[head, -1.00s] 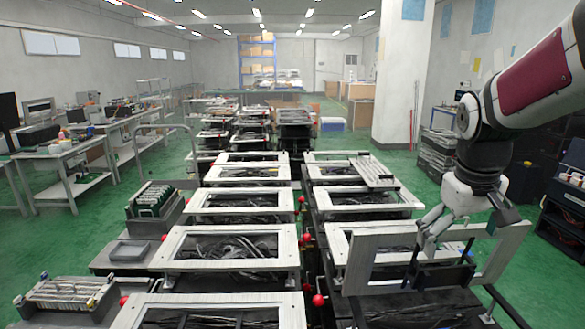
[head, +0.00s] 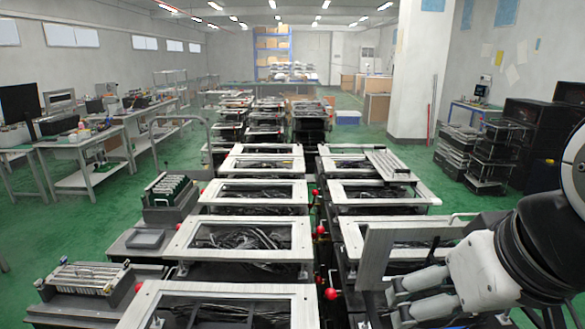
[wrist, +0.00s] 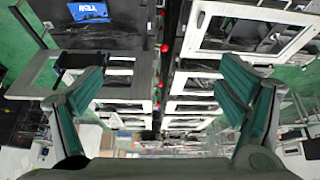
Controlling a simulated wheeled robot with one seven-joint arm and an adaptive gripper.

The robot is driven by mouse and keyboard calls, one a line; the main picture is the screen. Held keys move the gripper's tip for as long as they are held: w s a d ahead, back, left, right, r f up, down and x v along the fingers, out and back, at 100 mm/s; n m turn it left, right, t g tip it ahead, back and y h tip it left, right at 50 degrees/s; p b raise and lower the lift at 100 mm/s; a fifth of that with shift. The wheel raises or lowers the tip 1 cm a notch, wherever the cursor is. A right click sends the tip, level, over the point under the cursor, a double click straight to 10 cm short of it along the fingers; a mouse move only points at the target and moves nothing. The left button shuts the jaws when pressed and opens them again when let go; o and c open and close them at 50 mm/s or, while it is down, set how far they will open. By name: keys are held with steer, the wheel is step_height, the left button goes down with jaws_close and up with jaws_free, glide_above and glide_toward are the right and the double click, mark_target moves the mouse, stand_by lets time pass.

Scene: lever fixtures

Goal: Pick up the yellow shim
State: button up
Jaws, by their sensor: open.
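I cannot make out a yellow shim in either view. My gripper (head: 394,300) is at the lower right of the head view, with its pale fingers pointing left, beside the near right lever fixture frame (head: 378,262). In the wrist view its two teal-looking fingers (wrist: 162,80) stand wide apart with nothing between them. The gripper is open and empty. My arm hides part of the right-hand fixtures.
Two rows of metal-framed fixtures (head: 183,240) run away from me, with red ball knobs (head: 331,293) in the narrow gap between them. A grey tray (head: 145,239) and racks (head: 88,278) stand at left. Green floor (head: 40,235) is open further left.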

steer(key=c, duration=0.4)
steer(key=shift+w+d, duration=0.1)
steer(key=shift+w, duration=0.05)
steer(key=c, duration=0.3)
steer(key=w+d+f+n+g+h+b, duration=0.1)
steer(key=w+d+f+n+g, duration=0.2)
steer(key=w+d+f+n, duration=0.65)
steer(key=w+d+f+n+g+h+b, duration=0.15)
steer(key=w+d+f, duration=0.4)
steer(key=d, duration=0.85)
steer(key=d+f+n+g+y+b, duration=0.1)
steer(key=d+f+n+y+b, duration=0.35)
steer(key=d+f, duration=1.25)
steer(key=f+n+h+p, duration=0.1)
steer(key=f, duration=0.3)
steer(key=f+n+h+p, duration=0.1)
steer(key=f, duration=0.4)
steer(key=shift+a+p, duration=0.2)
steer(key=shift+p, duration=0.1)
steer(key=shift+d+f, duration=0.15)
steer(key=shift+f, duration=2.65)
